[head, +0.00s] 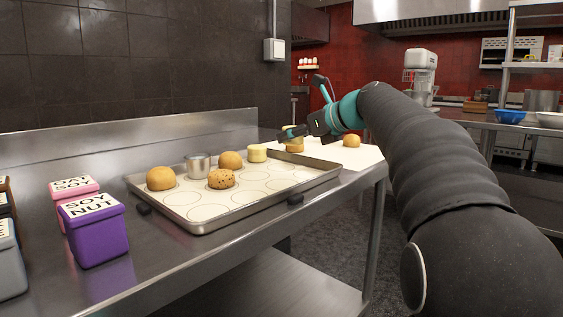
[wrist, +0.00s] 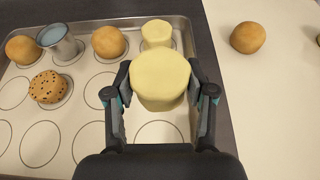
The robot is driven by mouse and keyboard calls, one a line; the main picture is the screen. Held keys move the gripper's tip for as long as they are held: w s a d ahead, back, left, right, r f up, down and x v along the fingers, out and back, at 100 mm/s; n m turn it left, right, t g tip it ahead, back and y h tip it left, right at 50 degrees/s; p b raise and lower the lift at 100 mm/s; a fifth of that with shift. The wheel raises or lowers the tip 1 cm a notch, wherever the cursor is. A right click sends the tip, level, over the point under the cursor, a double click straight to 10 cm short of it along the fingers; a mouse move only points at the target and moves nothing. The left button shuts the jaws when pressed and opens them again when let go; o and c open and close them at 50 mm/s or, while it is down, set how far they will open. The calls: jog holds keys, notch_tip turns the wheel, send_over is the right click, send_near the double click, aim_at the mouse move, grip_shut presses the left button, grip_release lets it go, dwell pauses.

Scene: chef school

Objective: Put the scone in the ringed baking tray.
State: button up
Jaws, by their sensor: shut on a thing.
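My gripper (head: 306,134) is shut on a pale yellow, round, flat-topped scone (wrist: 160,80). In the wrist view the scone sits between the two fingers (wrist: 158,90), over the right part of the ringed baking tray (wrist: 75,147). In the head view the held scone (head: 294,147) shows just under the fingers, near the far right end of the tray (head: 205,212). It looks raised above the tray; the gap beneath it cannot be judged. A second pale scone (head: 257,153) stands on the tray just beyond the held one in the wrist view (wrist: 157,33).
The tray also holds two tan buns (head: 160,178) (head: 231,160), a speckled bun (head: 222,179) and a metal cup (head: 198,166). Several front rings are empty. Another bun (head: 352,140) lies on a white board (head: 362,155) to the right. Purple (head: 95,235) and pink boxes (head: 73,190) stand left.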

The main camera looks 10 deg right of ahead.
aim_at(282, 167)
jog(key=x, duration=0.4)
jog(key=shift+s+a+f, duration=0.2)
jog(key=shift+s+f, duration=0.05)
jog(key=shift+f, duration=0.1)
jog(key=shift+f+b, duration=0.8)
jog(key=shift+f, duration=1.1)
jog(key=shift+f, duration=0.1)
jog(key=o, duration=1.2)
jog(key=shift+c, duration=0.2)
jog(key=v, duration=1.2)
jog(key=shift+d+p, duration=0.1)
jog(key=shift+p, duration=0.25)
